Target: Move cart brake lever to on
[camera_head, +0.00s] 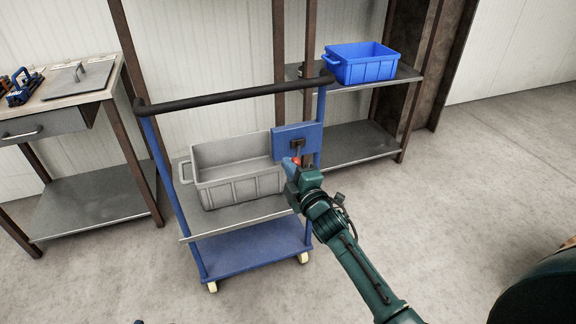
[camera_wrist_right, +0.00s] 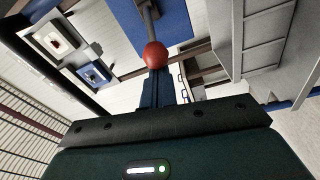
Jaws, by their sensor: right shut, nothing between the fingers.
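The cart (camera_head: 250,252) is blue with a black push handle (camera_head: 235,95). Its brake lever (camera_head: 298,149) comes out of a dark mount on a blue plate (camera_head: 312,133) at the cart's right post. The lever points down and ends in a red ball knob (camera_head: 296,161), which also shows in the right wrist view (camera_wrist_right: 154,54). My right gripper (camera_head: 290,164) is at the knob, its fingers (camera_wrist_right: 157,84) shut and empty. In the right wrist view the knob is just beyond the fingertips; I cannot tell whether they touch. My left gripper is not in view.
A grey crate (camera_head: 236,188) sits on the cart's upper shelf. A blue crate (camera_head: 360,69) stands on the rack shelf behind, at the right. A workbench (camera_head: 60,100) with a drawer is at the left. The floor right of the cart is clear.

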